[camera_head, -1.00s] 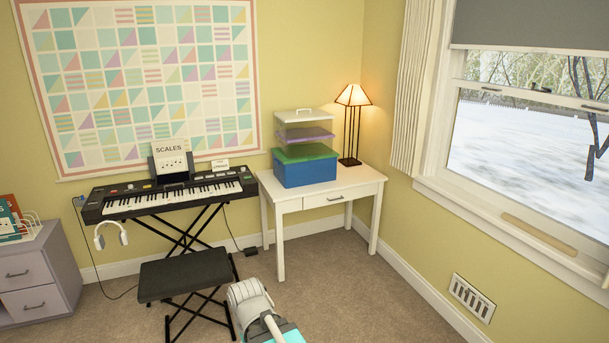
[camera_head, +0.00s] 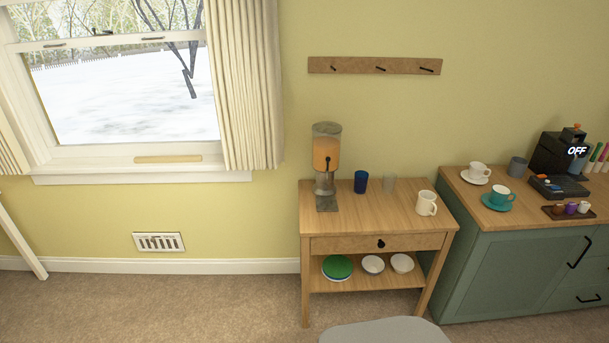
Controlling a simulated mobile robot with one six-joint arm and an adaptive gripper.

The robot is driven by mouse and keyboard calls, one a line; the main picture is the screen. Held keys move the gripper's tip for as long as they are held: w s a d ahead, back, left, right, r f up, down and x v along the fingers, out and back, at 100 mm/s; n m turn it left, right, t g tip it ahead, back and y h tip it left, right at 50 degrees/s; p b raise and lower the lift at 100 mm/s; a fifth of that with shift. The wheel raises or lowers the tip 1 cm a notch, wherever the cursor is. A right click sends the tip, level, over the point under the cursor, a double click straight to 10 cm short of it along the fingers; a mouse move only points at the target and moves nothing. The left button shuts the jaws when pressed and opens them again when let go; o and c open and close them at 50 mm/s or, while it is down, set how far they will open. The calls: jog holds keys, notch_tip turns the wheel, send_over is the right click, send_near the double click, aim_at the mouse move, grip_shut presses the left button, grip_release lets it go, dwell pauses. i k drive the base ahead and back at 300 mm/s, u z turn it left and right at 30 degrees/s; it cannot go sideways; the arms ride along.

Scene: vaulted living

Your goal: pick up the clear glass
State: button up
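The clear glass (camera_head: 388,184) is a small, see-through, greyish tumbler. It stands upright near the back of a wooden side table (camera_head: 345,225), between a dark blue glass (camera_head: 361,182) on its left and a white mug (camera_head: 427,203) on its right and nearer. Nothing stands directly in front of it. My gripper is not in view.
A drink dispenser (camera_head: 326,160) with orange liquid stands at the table's left. Bowls and plates (camera_head: 338,267) sit on its lower shelf. A green cabinet (camera_head: 510,270) with cups adjoins on the right. A grey rounded surface (camera_head: 385,332) shows in front.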

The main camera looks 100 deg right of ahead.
aim_at(389, 183)
jog(key=z, duration=3.3)
jog(key=i, duration=1)
jog(key=z, duration=0.05)
